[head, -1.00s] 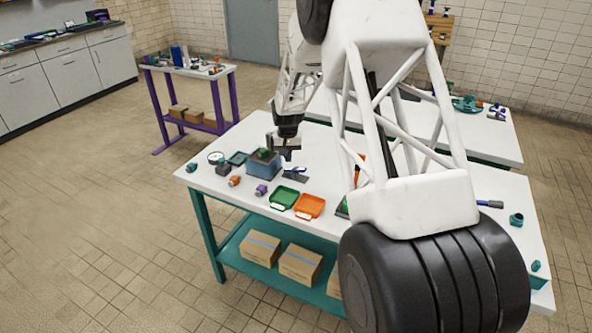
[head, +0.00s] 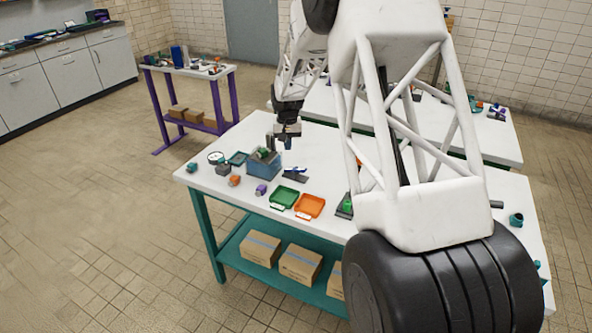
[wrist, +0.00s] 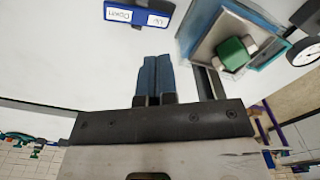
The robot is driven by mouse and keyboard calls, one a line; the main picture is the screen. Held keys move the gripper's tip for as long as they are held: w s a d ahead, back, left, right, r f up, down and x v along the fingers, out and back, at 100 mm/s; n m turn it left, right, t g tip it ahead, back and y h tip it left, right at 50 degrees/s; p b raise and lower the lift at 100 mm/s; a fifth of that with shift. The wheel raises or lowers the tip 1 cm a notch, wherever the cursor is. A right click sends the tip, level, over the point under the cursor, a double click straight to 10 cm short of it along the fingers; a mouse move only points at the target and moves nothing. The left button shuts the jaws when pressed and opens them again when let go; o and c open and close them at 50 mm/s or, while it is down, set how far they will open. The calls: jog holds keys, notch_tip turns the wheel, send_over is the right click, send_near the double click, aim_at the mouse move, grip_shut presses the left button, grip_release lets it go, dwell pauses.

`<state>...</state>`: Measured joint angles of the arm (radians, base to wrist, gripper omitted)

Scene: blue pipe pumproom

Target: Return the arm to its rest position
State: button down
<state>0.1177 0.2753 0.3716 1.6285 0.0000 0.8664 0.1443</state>
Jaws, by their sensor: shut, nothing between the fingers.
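My gripper (head: 287,143) is above the white-topped workbench (head: 215,190), near a blue bin (head: 263,168) that holds a green object. In the wrist view my gripper's two blue-grey fingertips (wrist: 155,78) are together with nothing between them. The blue bin (wrist: 190,35) shows at the upper right there, with a green and pale part (wrist: 233,52) in it. My arm reaches across the bench from the right and hides part of its top.
Green (head: 284,197) and orange (head: 309,206) trays lie at the bench's front edge. A blue label block (wrist: 138,14) lies beyond the fingertips. A round gauge (head: 215,157) and small fittings lie left of the bin. A second white table (head: 435,122) stands behind.

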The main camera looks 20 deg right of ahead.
jog(key=shift+r, duration=0.1)
dwell(0.3)
jog(key=s+a+r+n+t, duration=0.1)
jog(key=s+a+r, duration=0.2)
jog(key=s+r, duration=0.8)
jog(key=s+a+r, duration=0.3)
jog(key=s+r, duration=0.5)
jog(key=s, duration=0.7)
jog(key=s+a+n, duration=0.1)
jog(key=s, duration=1.3)
jog(key=s+a+t, duration=0.1)
jog(key=s+a, duration=0.1)
jog(key=s, duration=1.2)
jog(key=shift+a+n+t, duration=0.25)
jog(key=shift+n+t, duration=0.05)
jog(key=shift+n, duration=0.1)
